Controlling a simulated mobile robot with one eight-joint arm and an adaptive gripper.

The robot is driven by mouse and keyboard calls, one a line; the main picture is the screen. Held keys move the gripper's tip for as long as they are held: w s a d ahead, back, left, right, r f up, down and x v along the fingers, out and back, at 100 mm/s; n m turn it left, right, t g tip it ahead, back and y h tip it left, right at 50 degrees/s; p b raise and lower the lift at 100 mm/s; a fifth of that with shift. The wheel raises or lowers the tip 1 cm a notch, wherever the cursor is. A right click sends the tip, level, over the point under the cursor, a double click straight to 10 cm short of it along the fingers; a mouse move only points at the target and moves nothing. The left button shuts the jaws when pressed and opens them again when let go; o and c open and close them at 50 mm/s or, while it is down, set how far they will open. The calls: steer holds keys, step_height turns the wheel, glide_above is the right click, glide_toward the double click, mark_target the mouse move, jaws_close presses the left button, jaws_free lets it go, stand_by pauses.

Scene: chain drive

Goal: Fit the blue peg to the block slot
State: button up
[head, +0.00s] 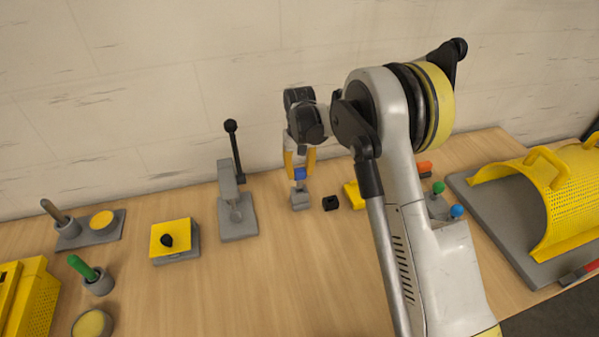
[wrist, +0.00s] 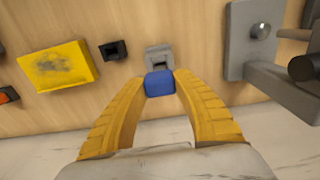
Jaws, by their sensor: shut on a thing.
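The blue peg (head: 299,174) is between the fingertips of my gripper (head: 300,160), near the back of the table. It also shows in the wrist view (wrist: 159,83), with a yellow finger on each side. My gripper is shut on it and points down. The small grey block (head: 300,199) stands on the table directly below the peg. In the wrist view the block (wrist: 159,54) shows a dark slot in its top, just beyond the peg. The peg's lower end is hard to make out, so I cannot tell whether it touches the block.
A small black block (head: 330,203) and a yellow block (head: 354,195) stand to the right. A grey lever clamp (head: 237,205) stands close on the left. A yellow perforated cover (head: 545,195) lies at far right. The front middle of the table is clear.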

mark_target(300, 188)
steer(key=shift+f+b, duration=1.85)
steer(key=shift+f, duration=0.75)
steer(key=o, duration=1.2)
step_height(300, 188, up, 12)
steer(key=shift+r, duration=0.1)
